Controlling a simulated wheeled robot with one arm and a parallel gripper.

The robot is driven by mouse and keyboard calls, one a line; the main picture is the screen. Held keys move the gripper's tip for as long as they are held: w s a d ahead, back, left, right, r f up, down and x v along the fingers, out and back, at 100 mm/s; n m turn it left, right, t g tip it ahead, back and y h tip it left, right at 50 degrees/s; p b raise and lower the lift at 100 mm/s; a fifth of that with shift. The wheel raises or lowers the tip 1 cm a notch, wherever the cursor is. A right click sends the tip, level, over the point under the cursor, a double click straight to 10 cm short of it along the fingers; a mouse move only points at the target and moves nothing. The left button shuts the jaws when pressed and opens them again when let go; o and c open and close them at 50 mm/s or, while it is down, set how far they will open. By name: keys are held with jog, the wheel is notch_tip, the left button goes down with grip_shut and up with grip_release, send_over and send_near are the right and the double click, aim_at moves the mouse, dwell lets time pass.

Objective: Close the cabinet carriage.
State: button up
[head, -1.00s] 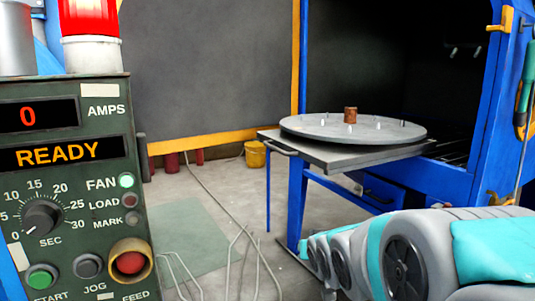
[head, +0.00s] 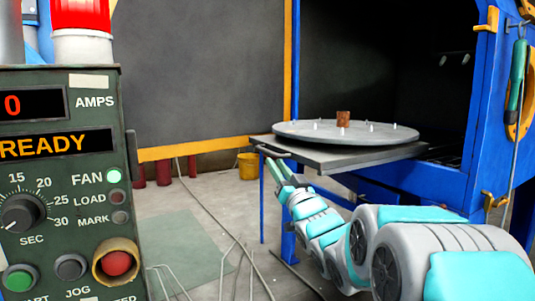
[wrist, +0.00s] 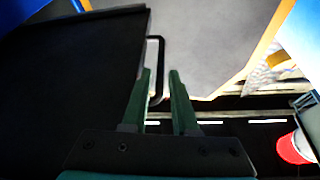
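The cabinet carriage (head: 322,158) is a flat grey tray, pulled out of the blue cabinet (head: 455,188). A round grey turntable (head: 300,133) with pegs and a rusty brown block (head: 343,118) rides on it. A dark bar handle (head: 271,151) is on the carriage's left end. My gripper (head: 279,168) is just below and beside this handle, with its green fingers apart. In the wrist view, the handle (wrist: 158,60) reaches down to the gap between the fingertips of my gripper (wrist: 160,75). Whether they touch it I cannot tell.
A control panel (head: 60,180) with a red lamp stands close at the left. Cables (head: 235,270) lie on the floor between panel and cabinet. A yellow bucket (head: 248,162) stands at the back. Tools hang on the cabinet's right frame. The cabinet's dark interior is open.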

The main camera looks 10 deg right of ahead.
aim_at(268, 152)
jog(key=shift+x, duration=3.5)
jog(key=shift+r, duration=0.1)
jog(key=shift+c, duration=0.3)
grip_shut()
